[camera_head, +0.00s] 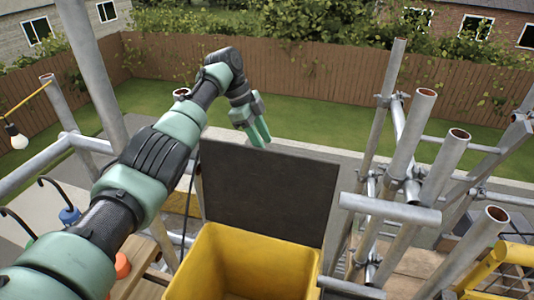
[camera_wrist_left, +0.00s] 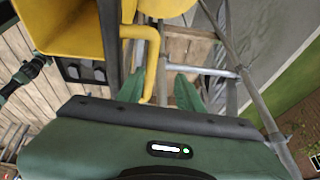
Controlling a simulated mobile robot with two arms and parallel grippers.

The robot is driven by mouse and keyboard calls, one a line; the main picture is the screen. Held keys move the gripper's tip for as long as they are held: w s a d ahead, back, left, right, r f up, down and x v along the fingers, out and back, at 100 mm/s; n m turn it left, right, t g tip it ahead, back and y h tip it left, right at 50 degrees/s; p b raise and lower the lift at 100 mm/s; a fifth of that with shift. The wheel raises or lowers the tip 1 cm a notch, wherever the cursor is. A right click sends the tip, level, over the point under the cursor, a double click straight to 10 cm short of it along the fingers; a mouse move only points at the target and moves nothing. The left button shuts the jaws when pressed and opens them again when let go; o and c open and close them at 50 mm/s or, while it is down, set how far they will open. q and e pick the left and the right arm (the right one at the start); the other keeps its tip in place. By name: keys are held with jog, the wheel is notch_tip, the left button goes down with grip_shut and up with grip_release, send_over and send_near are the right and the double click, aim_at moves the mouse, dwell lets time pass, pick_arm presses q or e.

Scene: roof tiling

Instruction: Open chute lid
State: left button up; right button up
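The yellow chute (camera_head: 250,262) stands open at the bottom middle of the head view, and I see into it. Its dark grey lid (camera_head: 262,190) stands raised, nearly upright, along the chute's far side. My left gripper (camera_head: 259,132) is just beyond the lid's top edge, its green fingers pointing down. I cannot tell whether they touch the lid. The lid cannot be made out clearly there. My right gripper is not in view.
Grey scaffold tubes (camera_head: 400,160) crowd the right side of the chute. A hanging light bulb (camera_head: 17,138) and more tubes are at the left. A yellow bent pipe (camera_wrist_left: 152,60) shows beyond the fingers in the wrist view. A wooden fence (camera_head: 310,75) stands far back.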

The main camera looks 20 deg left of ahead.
pick_arm(q)
jog(key=v, duration=0.3)
jog(key=shift+s+r, duration=0.1)
jog(key=shift+r, duration=0.05)
